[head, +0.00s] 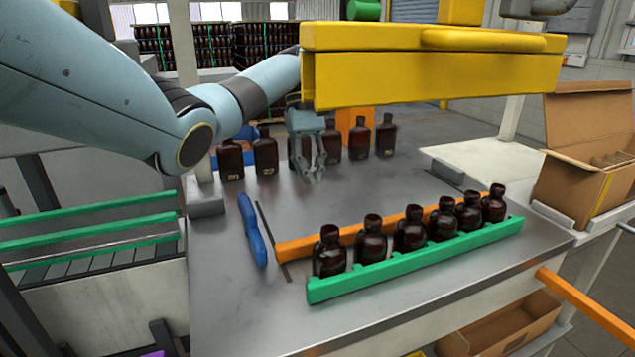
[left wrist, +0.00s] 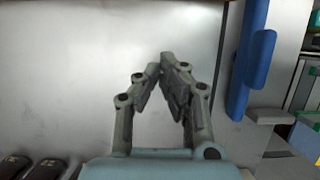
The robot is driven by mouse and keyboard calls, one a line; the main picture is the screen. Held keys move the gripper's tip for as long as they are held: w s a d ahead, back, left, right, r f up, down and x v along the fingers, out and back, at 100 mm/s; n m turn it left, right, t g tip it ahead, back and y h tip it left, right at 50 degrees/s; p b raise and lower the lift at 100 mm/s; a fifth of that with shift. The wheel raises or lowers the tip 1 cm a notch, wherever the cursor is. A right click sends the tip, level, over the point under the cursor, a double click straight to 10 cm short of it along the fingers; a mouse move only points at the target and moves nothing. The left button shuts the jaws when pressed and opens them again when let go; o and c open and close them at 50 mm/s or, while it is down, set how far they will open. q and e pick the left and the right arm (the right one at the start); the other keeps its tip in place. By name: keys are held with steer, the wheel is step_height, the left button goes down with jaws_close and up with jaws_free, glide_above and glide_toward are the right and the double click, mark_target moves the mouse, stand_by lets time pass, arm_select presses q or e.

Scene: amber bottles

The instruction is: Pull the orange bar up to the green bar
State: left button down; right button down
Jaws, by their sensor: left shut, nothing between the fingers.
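The orange bar (head: 298,247) lies on the metal table behind a row of several amber bottles (head: 372,240). The green bar (head: 400,270) lies along the near side of that row, roughly parallel to the orange one. The bottles stand upright between the two bars and hide parts of the orange bar. My left gripper (head: 318,175) is shut and empty above the table, behind the orange bar and in front of the back bottles. In the left wrist view its fingertips (left wrist: 165,62) meet over bare table. My right gripper is not in view.
More amber bottles (head: 265,153) stand at the back of the table. A blue bar (head: 251,229) lies left of the orange bar; it also shows in the left wrist view (left wrist: 254,62). A yellow beam (head: 430,80) hangs overhead. A cardboard box (head: 575,185) stands at the right.

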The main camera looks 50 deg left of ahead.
mark_target(320, 227)
arm_select(q)
steer(key=x, duration=0.7)
steer(key=shift+d+f+p, duration=0.15)
steer(key=shift+f+p, duration=0.05)
steer(key=shift+p, duration=0.2)
steer(key=d+p, duration=0.1)
steer(key=s+d+p, duration=0.1)
steer(key=d, duration=0.1)
steer(key=shift+s+r, duration=0.1)
steer(key=shift+s, duration=0.05)
steer(key=shift+s+d, duration=0.15)
steer(key=shift+d, duration=0.2)
